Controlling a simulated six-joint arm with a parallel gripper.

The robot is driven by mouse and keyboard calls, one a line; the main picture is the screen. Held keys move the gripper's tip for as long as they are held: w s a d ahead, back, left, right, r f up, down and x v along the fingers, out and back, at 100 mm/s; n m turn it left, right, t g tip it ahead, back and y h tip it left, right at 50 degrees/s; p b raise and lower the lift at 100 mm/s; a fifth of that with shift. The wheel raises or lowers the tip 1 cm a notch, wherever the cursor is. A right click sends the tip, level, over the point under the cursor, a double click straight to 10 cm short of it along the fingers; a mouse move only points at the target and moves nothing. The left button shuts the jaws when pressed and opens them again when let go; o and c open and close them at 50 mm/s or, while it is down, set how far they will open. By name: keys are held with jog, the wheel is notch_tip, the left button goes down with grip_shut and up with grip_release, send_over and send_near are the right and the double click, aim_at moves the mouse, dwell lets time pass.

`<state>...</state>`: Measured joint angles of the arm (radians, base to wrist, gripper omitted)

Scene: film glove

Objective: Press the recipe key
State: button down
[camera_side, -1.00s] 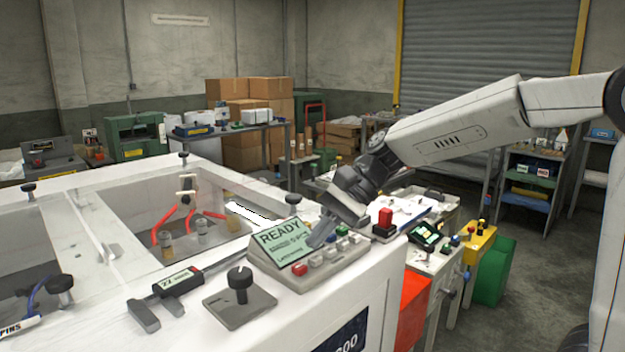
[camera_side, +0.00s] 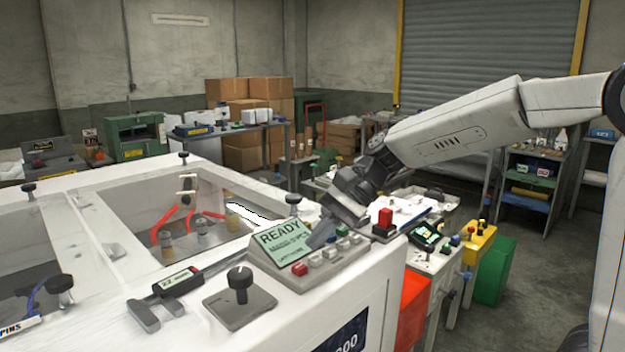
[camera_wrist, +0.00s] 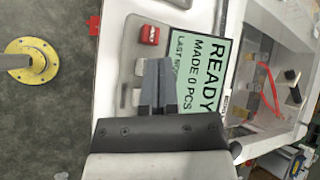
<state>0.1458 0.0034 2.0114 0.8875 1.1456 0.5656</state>
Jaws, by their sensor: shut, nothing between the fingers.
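The control panel (camera_side: 282,279) stands on the white machine's top, with a pale green screen (camera_side: 282,243) reading READY. In the wrist view the screen (camera_wrist: 208,75) also reads MADE 0 PCS. A row of keys runs along the panel: a red key (camera_side: 299,269), pale keys (camera_side: 316,261) and a green key at the far end. I cannot read which is the recipe key. My gripper (camera_side: 313,243) is shut and empty, its tips low over the panel between screen and keys. In the wrist view my gripper (camera_wrist: 157,62) covers part of the key row, below the red key (camera_wrist: 150,35). Contact cannot be told.
A black knob (camera_side: 240,280) on a grey plate and a caliper-like gauge (camera_side: 178,283) lie left of the panel. An open well (camera_side: 200,235) with red leads is behind. A red button block (camera_side: 385,222) stands to the right.

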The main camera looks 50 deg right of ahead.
aim_at(319, 255)
jog(key=shift+f, duration=0.8)
dwell(0.9)
jog(key=shift+r, duration=0.9)
jog(key=shift+r, duration=0.15)
jog(key=shift+r, duration=2.35)
